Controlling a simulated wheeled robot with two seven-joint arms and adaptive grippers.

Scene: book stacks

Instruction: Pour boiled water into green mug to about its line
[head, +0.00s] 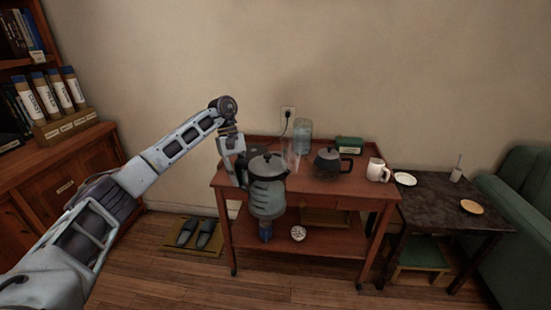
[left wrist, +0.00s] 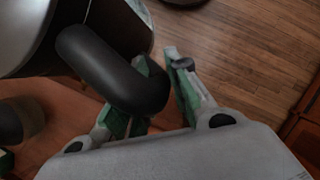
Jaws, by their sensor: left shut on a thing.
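A large grey-green kettle (head: 267,194) with a dark lid and black handle is upright in front of the trolley's front edge in the head view. My left gripper (head: 242,177) is at its left side, shut on its handle. In the left wrist view, the black handle (left wrist: 103,62) runs to the fingers (left wrist: 164,85), and part of the kettle body shows at the upper left. I cannot make out a green mug. A white mug (head: 376,170) stands at the trolley's right end. The kettle's contents are hidden. My right gripper is not in view.
The wooden trolley (head: 345,199) also carries a dark teapot (head: 327,162), a clear jar (head: 303,131) and a green box (head: 349,144). A patterned bowl (head: 298,233) sits on its lower shelf. A dark side table (head: 449,204) and green armchair (head: 527,190) stand at right.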

